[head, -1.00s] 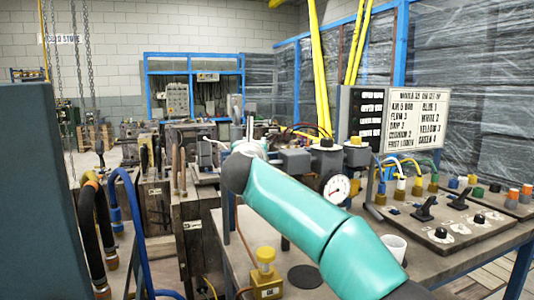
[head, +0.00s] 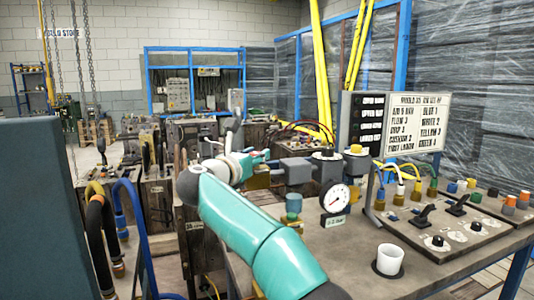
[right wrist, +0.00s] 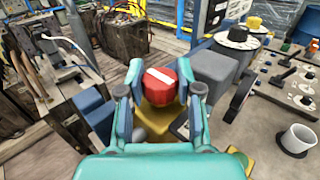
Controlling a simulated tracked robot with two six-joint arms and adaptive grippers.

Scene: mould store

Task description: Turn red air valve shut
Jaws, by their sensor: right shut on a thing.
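The red valve knob (right wrist: 161,86) has a white bar across its top and sits above a yellow body (right wrist: 152,121) in the right wrist view. My right gripper (right wrist: 161,78) is shut on the knob, one teal finger on each side. In the head view my right gripper (head: 246,163) reaches away from me over the bench's left part; the red knob cannot be made out there. A pressure gauge (head: 335,197) with a white dial stands on the bench right of my arm. My left gripper is not in view.
A white cup (head: 390,259) stands on the bench (head: 345,262). A switch panel (head: 442,226) and a lettered sign board (head: 415,118) are at the right. Grey blocks (right wrist: 214,76) stand close right of the gripper. Hoses (head: 100,230) hang at the left.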

